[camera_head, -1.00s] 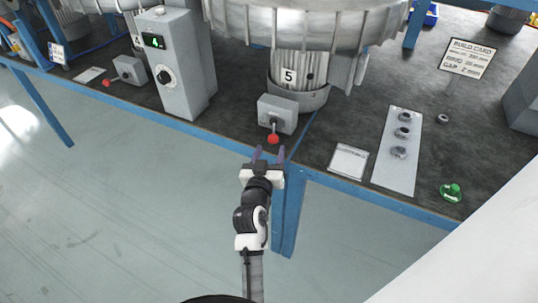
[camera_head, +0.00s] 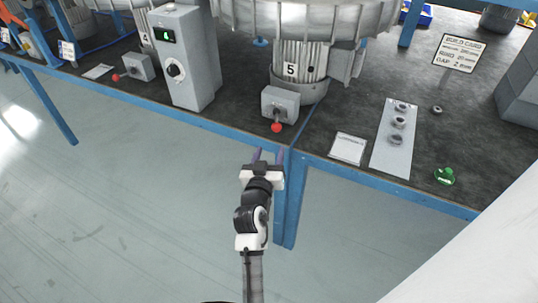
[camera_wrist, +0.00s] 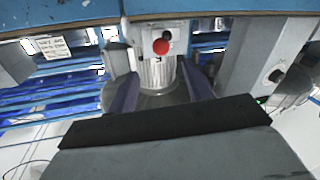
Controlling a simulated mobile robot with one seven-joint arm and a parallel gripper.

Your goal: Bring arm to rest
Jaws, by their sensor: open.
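My gripper (camera_head: 268,157) is open and empty, its two purple fingers spread apart. In the head view it is in front of the bench's blue front edge, below the switch box marked by a red-knobbed lever. That grey lever box (camera_head: 280,103) stands on the bench in front of the blower numbered 5 (camera_head: 299,60). The red knob (camera_head: 277,127) is apart from my fingers. In the wrist view the red knob (camera_wrist: 160,47) shows between and beyond the purple fingers (camera_wrist: 160,88).
The dark bench top (camera_head: 235,105) has a blue front rail and a blue leg (camera_head: 287,215) close to my gripper. A tall grey control box (camera_head: 185,60) is at left. A white plate with several rings (camera_head: 392,155) and a green object (camera_head: 445,176) lie at right. Floor at lower left is clear.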

